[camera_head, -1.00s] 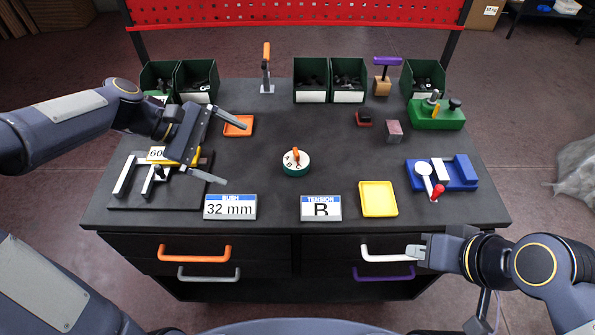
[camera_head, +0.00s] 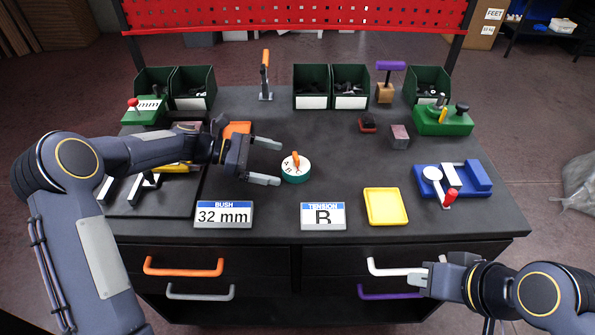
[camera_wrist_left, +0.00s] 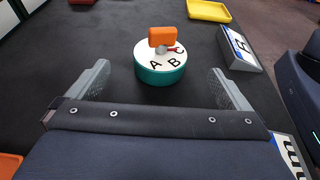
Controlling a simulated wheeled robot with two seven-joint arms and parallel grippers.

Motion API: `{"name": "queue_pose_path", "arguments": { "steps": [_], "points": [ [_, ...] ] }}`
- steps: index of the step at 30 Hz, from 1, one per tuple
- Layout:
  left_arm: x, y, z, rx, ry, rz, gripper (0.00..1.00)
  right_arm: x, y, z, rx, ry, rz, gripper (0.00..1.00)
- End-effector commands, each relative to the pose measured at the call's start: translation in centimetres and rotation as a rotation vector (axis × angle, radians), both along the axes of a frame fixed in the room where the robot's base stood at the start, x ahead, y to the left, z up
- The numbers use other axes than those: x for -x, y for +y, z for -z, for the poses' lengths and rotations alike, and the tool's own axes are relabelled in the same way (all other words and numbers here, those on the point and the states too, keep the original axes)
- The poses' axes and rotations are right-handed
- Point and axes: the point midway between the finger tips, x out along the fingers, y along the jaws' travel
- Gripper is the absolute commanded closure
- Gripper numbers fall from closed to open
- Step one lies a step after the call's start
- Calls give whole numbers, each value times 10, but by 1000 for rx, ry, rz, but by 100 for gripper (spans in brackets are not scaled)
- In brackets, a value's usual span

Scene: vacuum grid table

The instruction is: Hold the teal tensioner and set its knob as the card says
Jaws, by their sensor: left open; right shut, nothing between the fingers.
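The teal tensioner (camera_head: 295,173) stands upright on the table, a round teal base with a white lettered top and an orange knob (camera_head: 296,160). In the left wrist view the tensioner (camera_wrist_left: 160,72) shows the letters A, B and C, with a small red pointer near C beside the orange knob (camera_wrist_left: 162,37). The tension card (camera_head: 323,216) reads B. My left gripper (camera_head: 272,162) is open, its fingers pointing at the tensioner from the left; in the wrist view the tensioner lies ahead between the fingers, apart from them. My right gripper (camera_head: 418,283) is shut and empty at the front drawers.
A bush card (camera_head: 224,214) reads 32 mm. A yellow tray (camera_head: 386,207) and a blue fixture (camera_head: 455,180) lie to the right. Green bins (camera_head: 312,87) line the back. An orange tray (camera_head: 237,129) sits behind my left gripper. The table around the tensioner is clear.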

Motion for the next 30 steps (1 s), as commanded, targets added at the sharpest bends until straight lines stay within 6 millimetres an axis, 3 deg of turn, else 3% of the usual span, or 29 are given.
{"name": "queue_pose_path", "arguments": {
  "steps": [3, 12, 25, 30],
  "points": [
    [1, -18, 9, 1, 0, 3, 0, 0, 0, 12, 0, 0, 0, 100],
    [1, -48, 15, 0, 0, 1, 0, 0, 0, 9, 0, 0, 0, 100],
    [0, -54, 17, -1, 0, 0, 0, 0, 0, 10, 0, 0, 0, 100],
    [0, -54, 17, -1, 0, 0, 22, 0, 0, 10, 0, 0, 0, 100]
  ]
}}
